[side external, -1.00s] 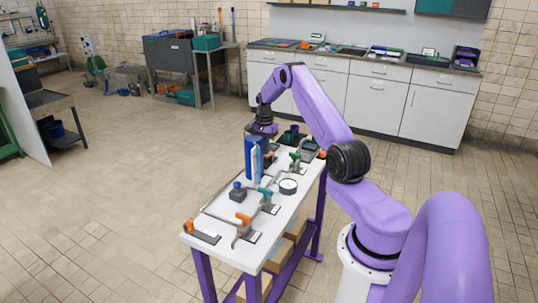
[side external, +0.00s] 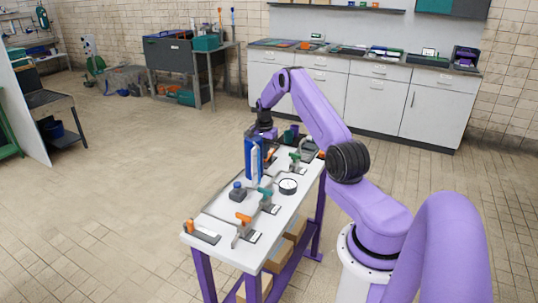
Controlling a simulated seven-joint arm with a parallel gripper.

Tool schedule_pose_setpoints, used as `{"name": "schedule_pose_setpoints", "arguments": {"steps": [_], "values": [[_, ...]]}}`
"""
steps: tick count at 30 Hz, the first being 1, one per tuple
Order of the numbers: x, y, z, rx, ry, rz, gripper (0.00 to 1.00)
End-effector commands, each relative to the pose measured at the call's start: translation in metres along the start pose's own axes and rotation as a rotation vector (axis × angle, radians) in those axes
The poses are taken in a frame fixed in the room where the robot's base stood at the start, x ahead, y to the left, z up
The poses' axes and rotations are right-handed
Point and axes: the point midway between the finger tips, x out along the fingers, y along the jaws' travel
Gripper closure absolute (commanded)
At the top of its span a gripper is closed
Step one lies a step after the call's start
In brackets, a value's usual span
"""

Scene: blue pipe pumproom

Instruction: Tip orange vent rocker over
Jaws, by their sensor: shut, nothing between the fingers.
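My gripper (side external: 265,136) points down over the far end of the white table, just behind the tall blue cylinder (side external: 248,160). It is shut and empty. Its fingertips are small and partly hidden by the cylinder. A small orange part (side external: 269,155) shows just right of the cylinder, below and close to my gripper; I cannot tell whether they touch. Other orange parts are an orange-ended piece (side external: 190,226) on a dark plate at the near left corner and an orange valve handle (side external: 243,218). I cannot tell for sure which one is the vent rocker, or its tilt.
The white table (side external: 222,241) carries grey pipes, a teal-handled valve (side external: 265,193), a green-handled valve (side external: 295,157), a round gauge (side external: 288,186) and a dark block with a blue knob (side external: 238,190). A white upright tube stands beside the blue cylinder. Floor left of the table is clear.

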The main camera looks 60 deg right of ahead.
Motion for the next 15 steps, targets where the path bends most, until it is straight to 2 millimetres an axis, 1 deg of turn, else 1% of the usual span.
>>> {"name": "schedule_pose_setpoints", "arguments": {"steps": [1,9,11,15], "values": [[0.004,0.002,0.0,0.003,0.0,0.003,1.0],[0.006,0.002,0.0,0.004,0.0,0.005,1.0],[0.005,0.003,0.0,0.004,0.0,0.004,1.0],[-0.005,0.002,-0.001,0.003,0.002,0.003,1.0]]}}
